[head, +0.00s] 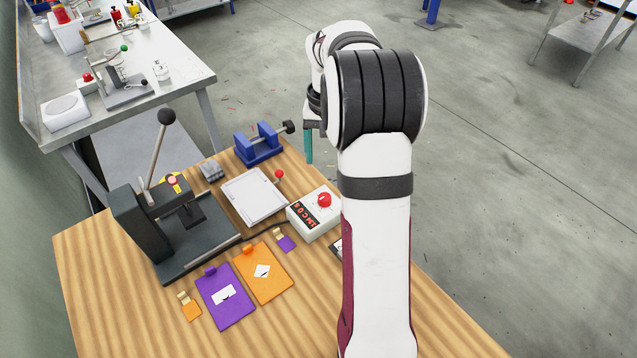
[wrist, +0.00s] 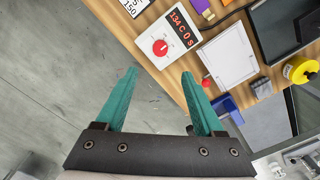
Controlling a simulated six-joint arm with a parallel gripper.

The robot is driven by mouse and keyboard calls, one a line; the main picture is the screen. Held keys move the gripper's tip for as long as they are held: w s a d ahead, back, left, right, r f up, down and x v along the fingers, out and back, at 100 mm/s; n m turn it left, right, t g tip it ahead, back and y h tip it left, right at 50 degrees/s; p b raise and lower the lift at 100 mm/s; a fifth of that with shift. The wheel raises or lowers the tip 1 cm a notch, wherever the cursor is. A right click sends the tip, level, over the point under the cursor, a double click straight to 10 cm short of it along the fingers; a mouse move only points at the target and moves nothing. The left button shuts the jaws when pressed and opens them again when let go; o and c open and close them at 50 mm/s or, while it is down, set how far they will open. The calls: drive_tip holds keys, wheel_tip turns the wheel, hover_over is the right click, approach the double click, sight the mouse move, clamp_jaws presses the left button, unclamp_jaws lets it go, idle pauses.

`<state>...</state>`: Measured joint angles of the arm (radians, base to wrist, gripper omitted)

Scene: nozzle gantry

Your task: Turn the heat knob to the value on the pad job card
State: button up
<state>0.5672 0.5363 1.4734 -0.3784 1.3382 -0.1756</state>
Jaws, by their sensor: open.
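The heat knob (wrist: 160,47) is a red round dial with a pale mark, on a white control box (wrist: 150,33). It also shows in the head view (head: 324,200). The box's dark display (wrist: 182,29) has red characters that seem to read "134 C 0 S". A white card (wrist: 133,6) with black print, "150" legible, is cut off at the top of the wrist view; my arm partly hides it in the head view. My gripper (wrist: 160,74) is open and empty, its teal fingers apart from the box. In the head view my arm hides most of it.
A heat press (head: 165,225) with a raised lever stands left. A clipboard-like white panel (head: 256,196), a blue clamp (head: 260,143), purple (head: 236,314) and orange (head: 280,287) pads and small tags lie on the wooden table (head: 100,260). Grey floor lies beyond its edge.

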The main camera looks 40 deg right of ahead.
sight(325, 196)
wheel_tip(325, 196, down, 13)
drive_tip(key=shift+r, duration=0.1)
clamp_jaws()
idle(0.3)
